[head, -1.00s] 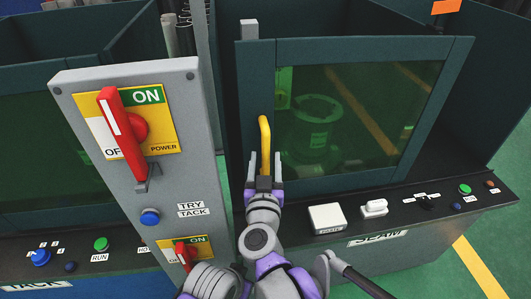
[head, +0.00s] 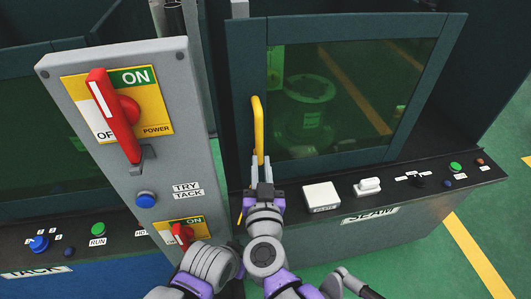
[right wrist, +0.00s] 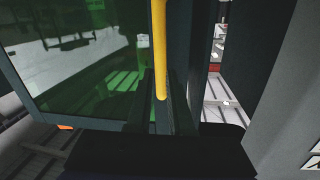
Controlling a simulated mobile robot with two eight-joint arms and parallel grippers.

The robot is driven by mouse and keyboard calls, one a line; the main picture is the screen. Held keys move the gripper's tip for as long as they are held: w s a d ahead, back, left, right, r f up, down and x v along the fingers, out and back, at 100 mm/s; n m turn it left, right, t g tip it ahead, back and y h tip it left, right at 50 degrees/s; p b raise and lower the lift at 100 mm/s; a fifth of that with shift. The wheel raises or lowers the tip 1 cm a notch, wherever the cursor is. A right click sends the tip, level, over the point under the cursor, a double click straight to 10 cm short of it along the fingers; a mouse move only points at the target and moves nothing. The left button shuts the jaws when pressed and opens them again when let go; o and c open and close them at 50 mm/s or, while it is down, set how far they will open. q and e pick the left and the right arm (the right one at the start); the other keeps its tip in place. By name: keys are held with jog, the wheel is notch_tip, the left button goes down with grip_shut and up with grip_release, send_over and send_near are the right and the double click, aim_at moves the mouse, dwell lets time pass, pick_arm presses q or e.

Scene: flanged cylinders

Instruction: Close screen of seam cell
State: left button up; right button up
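The seam cell's screen (head: 395,85) is a dark-framed panel with green tinted glass, upright above the SEAM console. Its yellow bar handle (head: 258,125) stands upright on the left frame edge. My right gripper (head: 261,165) is at the lower part of this handle, its fingers close together. In the right wrist view the handle (right wrist: 160,45) runs down between the two dark fingers, which look shut on it; the exact contact is hidden. The tinted glass (right wrist: 85,70) also shows there. My left gripper is not in view.
A grey post (head: 125,125) with red power switches stands close left of my right arm. The SEAM console (head: 405,190) carries a white box (head: 321,196), a white knob (head: 367,186) and buttons. A flanged cylinder (head: 304,112) shows behind the glass. The TACK console (head: 100,245) is at left.

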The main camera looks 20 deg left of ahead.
jog(key=w+d+f+m+g+y, duration=0.1)
jog(key=w, duration=0.1)
jog(key=w+d+f+m+g+y, duration=0.1)
jog(key=w+m, duration=0.1)
jog(key=w+d+f+m+g+y+p, duration=0.1)
jog(key=w, duration=0.1)
jog(key=shift+d+f+m, duration=0.25)
jog(key=shift+d+m, duration=0.1)
jog(key=shift+m, duration=0.05)
grip_shut()
jog(key=w+d+r+m+g+y+p, duration=0.1)
jog(key=d+r+m+g+y, duration=0.2)
jog(key=d+m+y, duration=0.35)
jog(key=w+a+n+h, duration=0.1)
jog(key=w+a, duration=0.1)
jog(key=a, duration=0.8)
jog(key=shift+a+f+h+p, duration=0.2)
jog(key=shift+h+p, duration=0.1)
jog(key=shift+h, duration=0.05)
